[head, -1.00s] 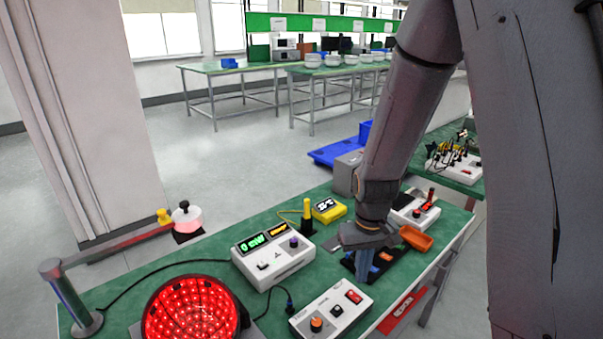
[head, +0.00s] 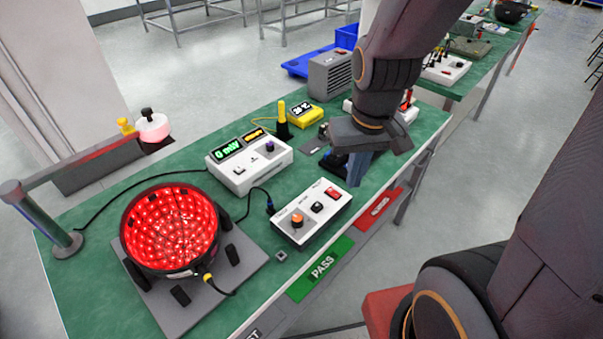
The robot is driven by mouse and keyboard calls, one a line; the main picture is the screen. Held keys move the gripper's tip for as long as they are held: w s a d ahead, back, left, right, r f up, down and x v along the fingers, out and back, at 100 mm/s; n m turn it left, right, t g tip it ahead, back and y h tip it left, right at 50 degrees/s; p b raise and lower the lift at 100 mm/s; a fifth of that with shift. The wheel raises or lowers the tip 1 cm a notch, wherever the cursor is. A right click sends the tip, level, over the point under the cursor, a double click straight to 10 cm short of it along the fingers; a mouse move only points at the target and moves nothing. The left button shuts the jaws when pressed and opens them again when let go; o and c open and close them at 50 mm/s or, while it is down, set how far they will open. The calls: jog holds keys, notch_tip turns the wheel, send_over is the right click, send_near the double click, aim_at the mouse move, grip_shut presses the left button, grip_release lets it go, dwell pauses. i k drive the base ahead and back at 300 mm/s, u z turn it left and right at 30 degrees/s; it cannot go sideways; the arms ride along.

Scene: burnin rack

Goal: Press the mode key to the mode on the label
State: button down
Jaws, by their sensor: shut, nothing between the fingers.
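A white control box (head: 311,215) stands near the front of the green bench. Its top has an orange knob (head: 297,219), a small black key (head: 317,207) and a red switch (head: 333,193). Behind it stands a white meter box (head: 249,165) with a green display (head: 228,149), an amber display (head: 253,136) and a purple knob (head: 269,146). I cannot tell which key is the mode key, and small print is unreadable. My gripper (head: 355,180) is shut and empty, pointing down just right of the control box's red switch, apart from the key.
A round red-lit lamp (head: 170,230) sits on a grey plate at the left. A yellow device (head: 302,114), a yellow-handled tool (head: 282,122) and a grey vented box (head: 330,72) stand behind. Green PASS (head: 321,268) and red (head: 379,207) panels line the front edge.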

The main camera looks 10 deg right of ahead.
aim_at(318, 205)
jog(key=k, duration=1.3)
jog(key=u, duration=0.6)
jog(key=i, duration=0.9)
jog(key=u, duration=0.6)
